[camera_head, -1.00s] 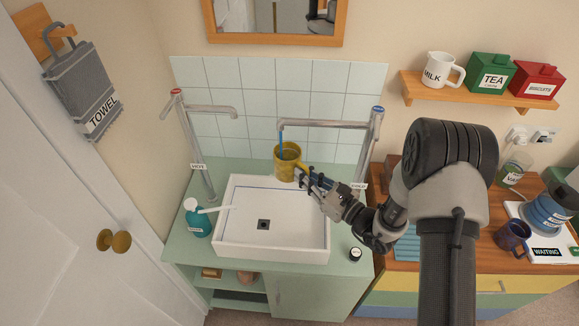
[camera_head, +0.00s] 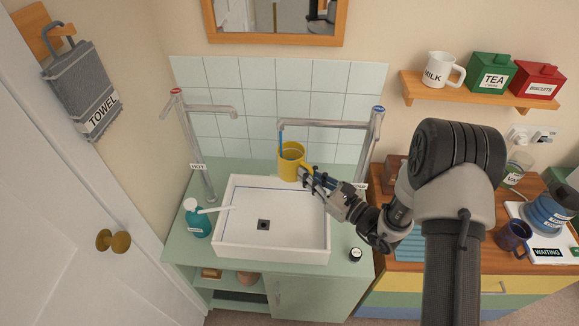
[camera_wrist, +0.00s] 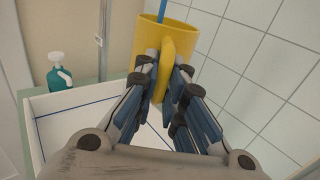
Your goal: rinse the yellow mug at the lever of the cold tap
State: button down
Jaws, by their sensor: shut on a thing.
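The yellow mug (camera_head: 291,168) is held upright in the air over the back edge of the white basin. My gripper (camera_head: 307,176) is shut on its handle from the right. In the wrist view the handle (camera_wrist: 168,62) is between my fingers (camera_wrist: 163,82), with the mug body (camera_wrist: 145,42) beyond. The cold tap (camera_head: 374,135) has a blue-marked top (camera_head: 378,109), and its spout (camera_head: 325,123) reaches left above the mug. A thin blue stream (camera_head: 281,142) falls from the spout to the mug's left rim; I cannot tell whether it lands inside.
The white basin (camera_head: 245,250) lies below, empty around its drain. The hot tap (camera_head: 197,150), marked red, stands at left, with a teal soap bottle (camera_head: 198,222) in front. A small dark jar (camera_head: 355,255) sits right of the basin. The tiled wall (camera_head: 225,80) is close behind.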

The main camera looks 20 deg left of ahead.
jog(key=s+d, duration=0.5)
jog(key=shift+s+d, duration=0.2)
jog(key=shift+s, duration=0.1)
dwell(0.4)
dwell(0.8)
jog(key=shift+r, duration=0.1)
jog(key=s+d+r+p, duration=0.3)
jog(key=r, duration=0.1)
jog(key=shift+s+d, duration=0.2)
jog(key=shift+s, duration=0.15)
dwell(0.3)
dwell(0.4)
